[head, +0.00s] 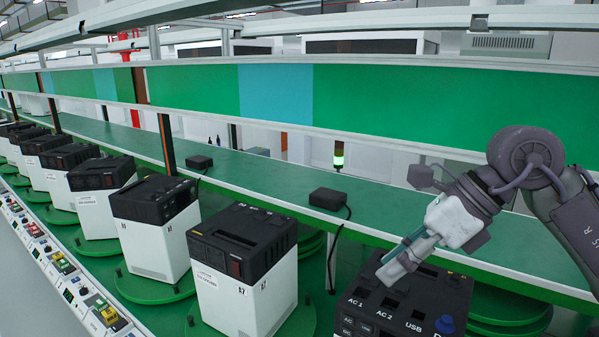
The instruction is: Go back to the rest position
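My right gripper (396,266) comes in from the right and hangs over the black top of the nearest power unit (402,310). Its fingers point down and left, seen from the side. I cannot tell whether they are open or shut, or whether they touch the unit. The unit's top carries sockets marked AC 1, AC 2 and USB, and a blue knob (445,324). The gripper and arm hide part of this top. My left gripper is not in view.
White-and-black units (236,305) stand on green turntables (310,318) in a row to the left. Behind runs a green shelf (270,178) with black adapters (328,199). Green panels (430,105) and rails rise above it. A component strip (70,275) runs along the left.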

